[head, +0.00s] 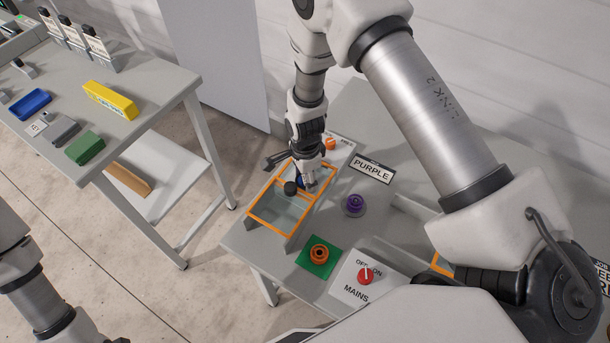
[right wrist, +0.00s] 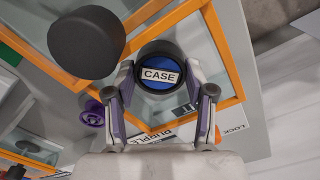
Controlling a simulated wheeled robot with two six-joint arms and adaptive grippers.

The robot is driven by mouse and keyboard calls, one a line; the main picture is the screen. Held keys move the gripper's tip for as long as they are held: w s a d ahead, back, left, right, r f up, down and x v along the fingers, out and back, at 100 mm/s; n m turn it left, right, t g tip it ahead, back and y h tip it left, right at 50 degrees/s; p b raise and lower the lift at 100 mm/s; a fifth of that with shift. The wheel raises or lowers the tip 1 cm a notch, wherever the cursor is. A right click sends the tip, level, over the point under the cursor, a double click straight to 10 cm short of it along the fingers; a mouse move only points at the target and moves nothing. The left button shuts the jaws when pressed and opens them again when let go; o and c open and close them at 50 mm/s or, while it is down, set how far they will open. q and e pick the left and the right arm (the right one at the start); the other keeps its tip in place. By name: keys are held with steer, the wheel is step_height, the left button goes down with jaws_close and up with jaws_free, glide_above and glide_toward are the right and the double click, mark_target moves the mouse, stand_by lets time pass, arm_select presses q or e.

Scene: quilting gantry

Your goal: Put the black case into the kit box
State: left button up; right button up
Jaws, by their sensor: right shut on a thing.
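The black case (right wrist: 158,70) is a round dark ring with a blue middle and a white CASE label. My right gripper (right wrist: 161,98) is shut on it, with a finger on each side. In the head view my right gripper (head: 308,180) points down over the far part of the kit box (head: 267,226), and it mostly hides the case. The kit box has an orange rim and clear-looking panels; its rim also shows in the right wrist view (right wrist: 226,52). I cannot tell whether the case touches the box floor. My left gripper is out of view.
A black knob (head: 290,188) stands close beside the right gripper, over the box. A purple knob (head: 353,205), a PURPLE sign (head: 371,170), an orange button on a green plate (head: 319,254) and a red MAINS switch (head: 365,276) are nearby. Another table (head: 150,95) stands left.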

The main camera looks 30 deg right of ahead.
steer(key=shift+f, duration=0.25)
steer(key=o, duration=1.3)
steer(key=shift+w, duration=0.1)
steer(key=shift+c, duration=0.2)
steer(key=shift+w, duration=0.1)
steer(key=shift+d, duration=0.1)
steer(key=shift+r, duration=0.4)
step_height(320, 180, up, 12)
steer(key=b, duration=0.2)
steer(key=shift+f, duration=0.15)
